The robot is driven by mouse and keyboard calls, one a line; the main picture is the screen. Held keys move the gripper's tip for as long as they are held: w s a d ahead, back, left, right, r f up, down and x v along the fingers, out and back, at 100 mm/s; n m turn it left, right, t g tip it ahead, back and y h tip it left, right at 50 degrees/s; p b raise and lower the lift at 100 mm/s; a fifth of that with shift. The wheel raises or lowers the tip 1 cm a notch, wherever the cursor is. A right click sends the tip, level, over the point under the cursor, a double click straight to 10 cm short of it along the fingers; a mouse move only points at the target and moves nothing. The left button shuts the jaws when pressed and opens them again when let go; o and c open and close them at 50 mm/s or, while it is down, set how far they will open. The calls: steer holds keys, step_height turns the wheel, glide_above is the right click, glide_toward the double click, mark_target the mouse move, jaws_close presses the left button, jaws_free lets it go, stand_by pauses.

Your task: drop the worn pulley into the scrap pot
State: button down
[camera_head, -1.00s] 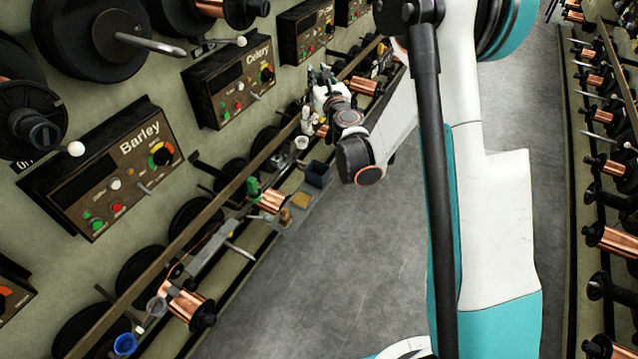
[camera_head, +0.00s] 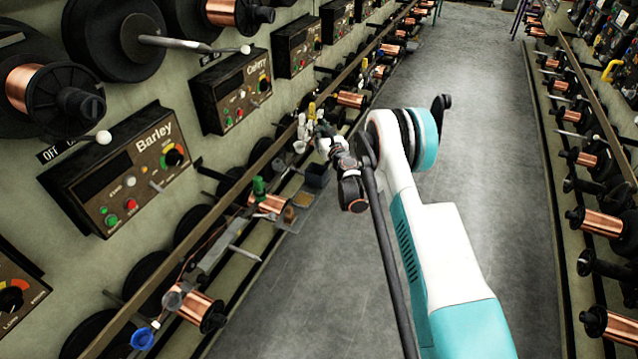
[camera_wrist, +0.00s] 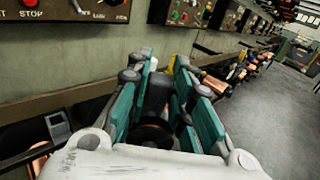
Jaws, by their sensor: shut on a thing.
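My gripper (camera_wrist: 157,82) is shut, its teal pads on either side of a dark thing (camera_wrist: 157,98), apparently the worn pulley; its shape is partly hidden by the fingers. In the head view my gripper (camera_head: 322,130) is small, above the far part of the left shelf, and the held thing cannot be made out there. A dark open-topped box (camera_head: 318,176) stands on the shelf just below my wrist. A small white cup (camera_head: 299,147) stands just left of the gripper. I cannot tell which container is the scrap pot.
The shelf also carries a green bottle (camera_head: 259,188), copper spools (camera_head: 268,204), a tan tray (camera_head: 299,198), a grey cup (camera_head: 173,299) and a blue cup (camera_head: 142,338). Control boxes (camera_head: 122,172) line the wall above. The aisle floor (camera_head: 300,290) is clear; more spools line the right side.

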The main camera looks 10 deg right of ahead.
steer(key=shift+f+b, duration=1.1)
steer(key=shift+f, duration=2.05)
steer(key=c, duration=1.3)
jaws_free()
steer(key=shift+c, duration=0.2)
steer(key=shift+s, duration=0.1)
steer(key=s+d, duration=0.1)
steer(key=s, duration=0.6)
steer(key=shift+s, duration=0.15)
steer(key=shift+d, duration=0.1)
